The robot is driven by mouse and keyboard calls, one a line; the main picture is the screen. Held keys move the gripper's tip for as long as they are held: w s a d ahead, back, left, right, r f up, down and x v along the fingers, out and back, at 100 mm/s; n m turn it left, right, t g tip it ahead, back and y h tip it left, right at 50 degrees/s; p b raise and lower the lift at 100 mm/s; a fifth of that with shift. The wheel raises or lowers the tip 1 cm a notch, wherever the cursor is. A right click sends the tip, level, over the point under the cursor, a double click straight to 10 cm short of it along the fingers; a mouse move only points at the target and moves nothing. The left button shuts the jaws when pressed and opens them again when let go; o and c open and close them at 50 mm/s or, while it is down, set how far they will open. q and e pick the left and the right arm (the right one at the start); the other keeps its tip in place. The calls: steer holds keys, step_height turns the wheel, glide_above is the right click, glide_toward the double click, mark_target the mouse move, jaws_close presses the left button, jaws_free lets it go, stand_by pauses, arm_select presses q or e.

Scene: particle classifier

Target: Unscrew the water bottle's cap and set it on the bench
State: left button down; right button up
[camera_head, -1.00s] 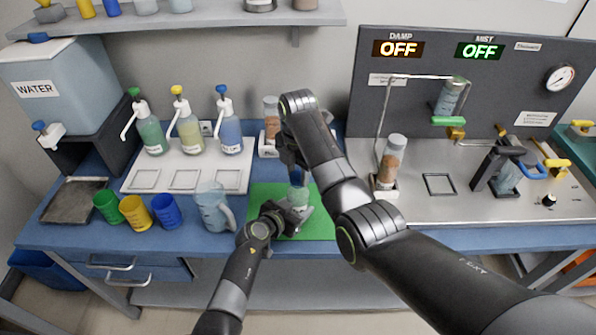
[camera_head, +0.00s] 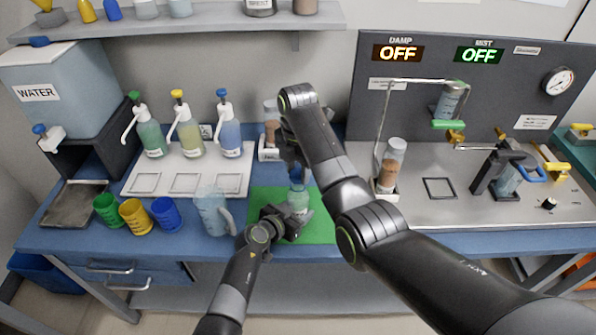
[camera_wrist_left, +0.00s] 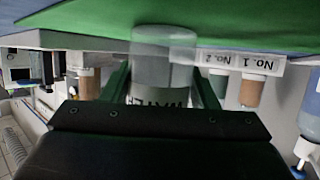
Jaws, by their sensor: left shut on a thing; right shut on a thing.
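The water bottle (camera_head: 298,201) stands upright over the green mat (camera_head: 322,229) on the bench. My left gripper (camera_head: 297,213) is shut around its body from the front. The left wrist view, upside down, shows the bottle (camera_wrist_left: 160,75) between the two fingers, with part of its WATER label. My right gripper (camera_head: 297,169) comes down from above and is shut on the blue cap (camera_head: 296,179) at the bottle's top. The fingers partly hide the cap, and I cannot tell whether it is apart from the neck.
A clear jug (camera_head: 211,211) stands left of the mat, beside blue (camera_head: 166,213), yellow (camera_head: 136,216) and green (camera_head: 107,209) cups. Pump bottles stand on a white tray (camera_head: 145,183) behind. A jar (camera_head: 390,163) stands on the steel panel at right. Bare mat shows right of the bottle.

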mark_target(298, 173)
steer(key=shift+r, duration=2.05)
arm_select(q)
steer(key=shift+c, duration=2.3)
jaws_free()
